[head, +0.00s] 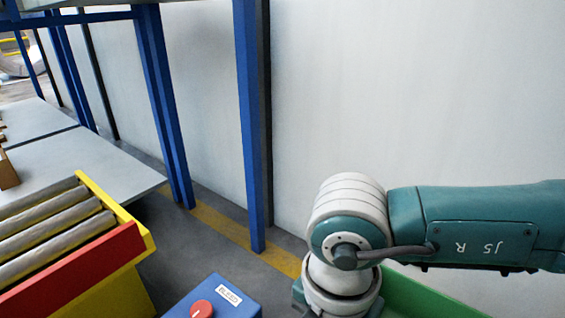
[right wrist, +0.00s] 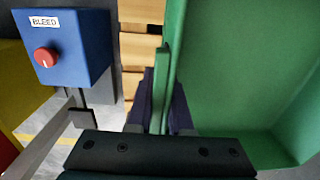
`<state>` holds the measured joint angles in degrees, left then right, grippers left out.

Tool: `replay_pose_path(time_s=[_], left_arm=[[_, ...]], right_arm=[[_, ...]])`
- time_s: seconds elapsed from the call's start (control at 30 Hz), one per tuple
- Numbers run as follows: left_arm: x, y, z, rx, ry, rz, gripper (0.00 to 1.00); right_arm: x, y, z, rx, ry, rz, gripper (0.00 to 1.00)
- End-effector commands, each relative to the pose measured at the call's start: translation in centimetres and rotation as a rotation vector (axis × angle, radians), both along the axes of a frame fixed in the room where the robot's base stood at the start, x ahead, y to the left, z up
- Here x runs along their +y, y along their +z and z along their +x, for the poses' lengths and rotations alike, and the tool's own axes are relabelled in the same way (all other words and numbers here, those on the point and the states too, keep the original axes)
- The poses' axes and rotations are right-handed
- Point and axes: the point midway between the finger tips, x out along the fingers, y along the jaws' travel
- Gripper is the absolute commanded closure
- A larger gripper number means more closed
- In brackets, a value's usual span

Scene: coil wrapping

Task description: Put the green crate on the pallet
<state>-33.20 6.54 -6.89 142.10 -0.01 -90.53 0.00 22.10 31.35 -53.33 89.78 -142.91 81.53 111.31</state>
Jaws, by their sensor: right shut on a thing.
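The green crate (right wrist: 225,70) fills the right side of the right wrist view, with its inside showing. A corner of it (head: 420,300) also shows in the head view, below my right arm. My right gripper (right wrist: 160,112) is shut on the crate's near wall, with dark fingers on both sides of it. Wooden slats, seemingly the pallet (right wrist: 140,50), show beyond the fingers, left of the crate wall. I cannot tell whether the crate touches them. My left gripper is in neither view.
A blue box with a red knob, marked BLEED (head: 215,300), stands left of the crate, close to my right gripper (right wrist: 70,45). A roller conveyor with red and yellow edges (head: 85,270) is at the left. Blue posts (head: 250,130) stand before a pale wall (head: 400,90).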

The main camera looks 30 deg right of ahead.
Motion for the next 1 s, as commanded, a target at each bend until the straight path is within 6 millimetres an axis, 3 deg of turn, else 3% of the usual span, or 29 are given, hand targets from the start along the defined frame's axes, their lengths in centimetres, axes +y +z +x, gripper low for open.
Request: replay_pose_path(time_s=[0.03,0.2,0.4,0.5,0.77,1.0], left_arm=[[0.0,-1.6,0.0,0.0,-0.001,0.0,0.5],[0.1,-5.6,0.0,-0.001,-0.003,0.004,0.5],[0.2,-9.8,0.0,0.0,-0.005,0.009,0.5],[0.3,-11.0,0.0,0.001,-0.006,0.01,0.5],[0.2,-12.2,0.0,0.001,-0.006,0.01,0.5],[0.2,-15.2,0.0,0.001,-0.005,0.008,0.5]], right_arm=[[0.0,-1.9,-0.1,0.002,-0.004,0.0,1.0],[0.0,-7.2,-0.1,0.002,-0.003,-0.001,1.0],[0.0,-12.6,0.0,0.001,-0.001,-0.002,1.0],[0.0,-14.2,0.0,0.001,0.0,0.0,1.0],[0.0,-15.8,0.0,0.0,0.0,0.0,1.0],[0.0,-19.3,0.0,0.001,0.0,0.0,1.0]])
